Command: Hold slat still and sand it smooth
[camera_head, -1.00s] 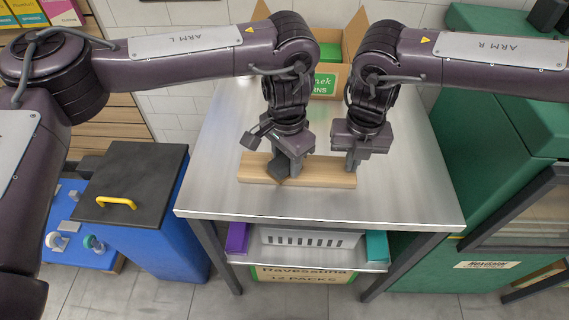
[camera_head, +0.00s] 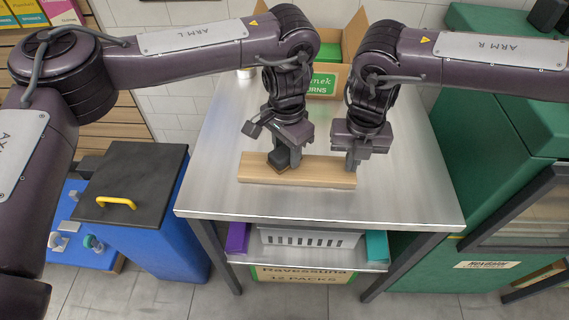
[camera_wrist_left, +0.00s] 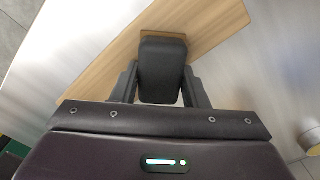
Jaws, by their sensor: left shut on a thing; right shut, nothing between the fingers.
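The slat (camera_head: 315,174) is a pale wooden board lying flat across the steel table, left to right. My left gripper (camera_head: 284,152) is shut on a black sanding block (camera_head: 279,164) with a tan underside, above the left-middle part of the slat. In the left wrist view the block (camera_wrist_left: 161,70) sits between the fingers, over the slat (camera_wrist_left: 104,72); it appears to rest on the wood. My right gripper (camera_head: 351,164) is shut and empty, pointing down at the slat's right end. Its fingertips appear to touch the slat, but the exact contact is unclear.
The steel table (camera_head: 405,195) is bare around the slat. An open cardboard box (camera_head: 325,82) stands at its back edge. A small pale round object (camera_head: 245,73) shows behind my left arm. A blue bin with black lid (camera_head: 130,185) stands left, green cabinets (camera_head: 480,140) right.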

